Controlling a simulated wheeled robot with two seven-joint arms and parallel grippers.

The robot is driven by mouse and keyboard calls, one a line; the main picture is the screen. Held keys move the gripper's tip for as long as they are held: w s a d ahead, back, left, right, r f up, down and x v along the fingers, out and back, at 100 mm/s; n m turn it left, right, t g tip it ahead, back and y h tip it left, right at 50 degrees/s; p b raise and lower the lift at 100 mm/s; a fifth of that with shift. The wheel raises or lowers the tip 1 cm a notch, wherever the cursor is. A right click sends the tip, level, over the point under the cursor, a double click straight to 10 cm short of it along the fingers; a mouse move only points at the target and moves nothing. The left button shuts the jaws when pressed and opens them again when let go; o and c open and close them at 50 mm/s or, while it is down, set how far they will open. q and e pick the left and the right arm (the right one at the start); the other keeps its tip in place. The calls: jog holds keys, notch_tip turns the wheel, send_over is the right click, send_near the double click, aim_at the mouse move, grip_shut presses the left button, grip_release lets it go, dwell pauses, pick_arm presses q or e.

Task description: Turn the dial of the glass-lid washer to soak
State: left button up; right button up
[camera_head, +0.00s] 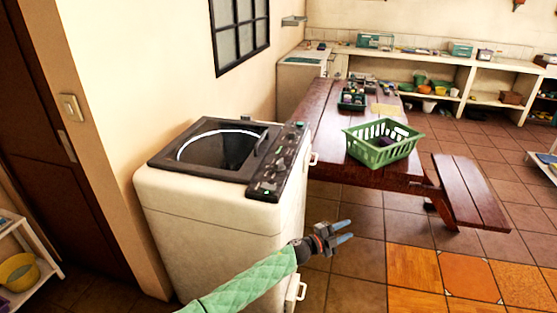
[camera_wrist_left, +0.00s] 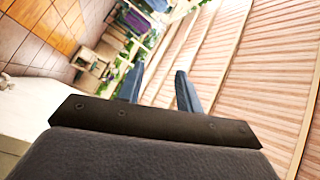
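The washer (camera_head: 215,210) is a white top-loader with a dark frame and a glass lid (camera_head: 218,145), standing against the wall left of centre in the head view. Its dark control panel (camera_head: 277,160) runs along the right side of the top, with several knobs and small green lights. Which knob is the dial and where it points are too small to tell. My left gripper (camera_head: 347,232) is in front and to the right of the washer, below panel height and apart from it. Its blue fingers (camera_wrist_left: 160,88) are spread with nothing between them. My right gripper is not in view.
A wooden picnic table (camera_head: 325,105) with a green basket (camera_head: 383,145) stands behind and right of the washer. Its bench (camera_head: 470,190) is at the right. A low shelf with a yellow bowl (camera_head: 18,272) is at the left. The tiled floor at front right is clear.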

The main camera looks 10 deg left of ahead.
pick_arm(q)
jog(key=d+r+m+g+h, duration=0.2)
jog(key=d+r+m+g, duration=0.25)
jog(key=r+m, duration=0.3)
notch_tip(320, 180, up, 18)
jog(key=m+g+y, duration=0.7)
jog(key=m+y, duration=0.1)
jog(key=y, duration=0.9)
send_over(279, 162)
jog(key=shift+r+t, duration=0.15)
jog(key=shift+t, duration=0.1)
jog(key=shift+a+p, duration=0.15)
jog(key=shift+p, duration=0.15)
jog(key=shift+f+p, duration=0.65)
jog(key=shift+f, duration=0.25)
notch_tip(279, 162, down, 5)
jog(key=shift+r+p, duration=0.2)
jog(key=shift+p, duration=0.9)
jog(key=shift+f, duration=0.6)
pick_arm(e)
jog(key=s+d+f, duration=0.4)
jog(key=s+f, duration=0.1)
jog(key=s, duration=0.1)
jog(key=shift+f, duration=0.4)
